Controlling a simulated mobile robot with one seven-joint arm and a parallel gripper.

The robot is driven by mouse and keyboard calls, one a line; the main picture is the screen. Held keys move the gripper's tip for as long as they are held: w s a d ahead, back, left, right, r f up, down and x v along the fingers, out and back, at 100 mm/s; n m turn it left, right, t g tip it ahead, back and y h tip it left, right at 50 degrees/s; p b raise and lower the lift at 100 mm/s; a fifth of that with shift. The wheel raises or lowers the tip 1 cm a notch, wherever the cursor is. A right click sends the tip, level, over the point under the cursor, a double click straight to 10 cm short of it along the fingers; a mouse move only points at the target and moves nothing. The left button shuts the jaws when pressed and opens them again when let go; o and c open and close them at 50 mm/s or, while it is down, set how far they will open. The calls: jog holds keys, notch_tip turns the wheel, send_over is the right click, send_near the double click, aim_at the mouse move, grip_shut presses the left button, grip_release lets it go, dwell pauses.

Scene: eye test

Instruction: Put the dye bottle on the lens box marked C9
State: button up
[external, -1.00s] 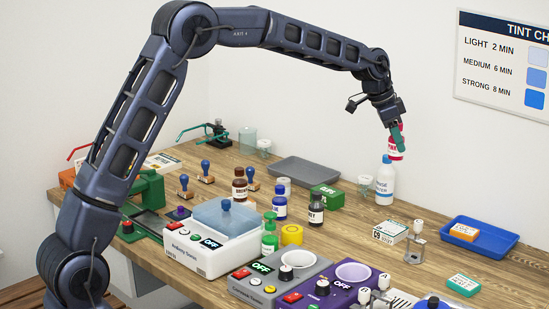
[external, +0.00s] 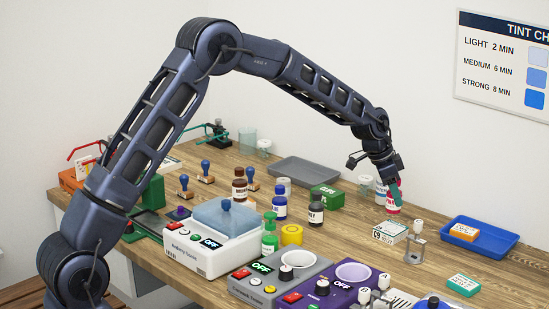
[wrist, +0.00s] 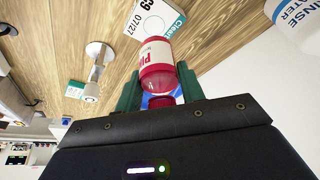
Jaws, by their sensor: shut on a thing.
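The dye bottle (external: 393,208) is red with a white label, and my gripper (external: 396,190) is shut on it from above. In the wrist view the bottle (wrist: 156,52) sits between the green fingers of my gripper (wrist: 157,84), its label partly readable as "PI". The lens box marked C9 (external: 390,232) is white with a green edge and lies flat on the bench, just below and in front of the bottle. The box (wrist: 152,18) also shows in the wrist view, partly covered by the bottle. I cannot tell whether the bottle is over the box.
A rinse water bottle (wrist: 298,22) stands close behind my gripper. A small metal stand with a white top (external: 415,246) is right beside the box. A blue tray (external: 492,241) holding an orange box lies to the right. A grey tray (external: 303,170) lies behind.

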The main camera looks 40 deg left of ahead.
aim_at(393, 208)
jog(key=shift+f, duration=2.2)
jog(key=shift+f, duration=0.15)
jog(key=o, duration=1.1)
jog(key=shift+c, duration=0.2)
